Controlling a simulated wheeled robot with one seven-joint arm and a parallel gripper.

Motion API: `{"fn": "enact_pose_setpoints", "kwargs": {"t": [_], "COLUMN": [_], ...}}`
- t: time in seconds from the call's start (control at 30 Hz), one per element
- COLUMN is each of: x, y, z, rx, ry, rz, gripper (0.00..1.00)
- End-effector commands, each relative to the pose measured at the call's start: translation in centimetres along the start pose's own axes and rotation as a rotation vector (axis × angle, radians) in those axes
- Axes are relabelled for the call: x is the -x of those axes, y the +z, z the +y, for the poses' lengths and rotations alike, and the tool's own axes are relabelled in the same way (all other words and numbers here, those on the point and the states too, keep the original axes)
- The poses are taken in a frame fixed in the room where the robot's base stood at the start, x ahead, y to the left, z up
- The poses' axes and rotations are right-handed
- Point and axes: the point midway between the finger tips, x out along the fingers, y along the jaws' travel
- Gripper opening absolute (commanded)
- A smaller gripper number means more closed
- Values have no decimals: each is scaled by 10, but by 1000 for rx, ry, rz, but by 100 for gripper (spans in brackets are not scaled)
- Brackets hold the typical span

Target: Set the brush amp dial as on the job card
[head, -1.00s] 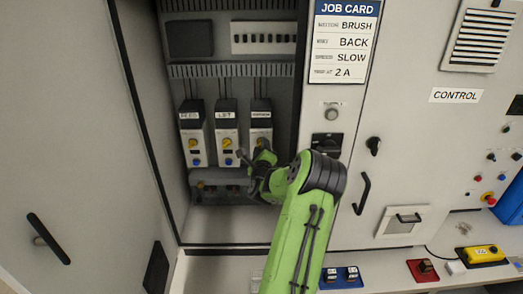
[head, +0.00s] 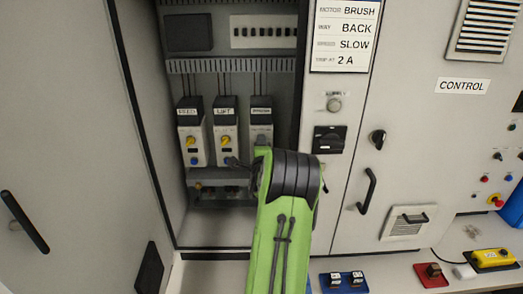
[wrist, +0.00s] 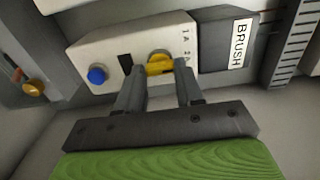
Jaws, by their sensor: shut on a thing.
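The brush unit (head: 262,132) is the rightmost of three white units in the open cabinet. Its label BRUSH (wrist: 239,43) reads clearly in the wrist view. Its yellow amp dial (wrist: 159,62) sits between the fingertips of my gripper (wrist: 159,74), which is shut on it. Marks reading 1 A and 2 show beside the dial; which one it points at I cannot tell. In the head view my arm hides the dial and most of the gripper. The job card (head: 343,38) reads BRUSH, BACK, SLOW, 2 A.
A blue button (wrist: 97,75) is near the dial on the same unit. The SEED-like unit (head: 191,135) and LIFT unit (head: 225,135) stand close on the left. A black rotary switch (head: 328,140) is on the panel to the right.

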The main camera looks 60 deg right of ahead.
Motion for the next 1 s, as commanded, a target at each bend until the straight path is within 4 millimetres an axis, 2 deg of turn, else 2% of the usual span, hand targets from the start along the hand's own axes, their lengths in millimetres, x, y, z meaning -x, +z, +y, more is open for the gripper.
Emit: {"fn": "enact_pose_setpoints", "kwargs": {"t": [0.4,0.43,0.6,0.87,1.0], "x": [0,0,0,1,17], "y": [0,0,0,0,0], "z": [1,1,1,0,0], "rx": [8,8,7,7,8], "ry": [4,4,3,2,2], "rz": [-1,-1,-1,-1,-1], "gripper": [6,38,62,62,62]}}
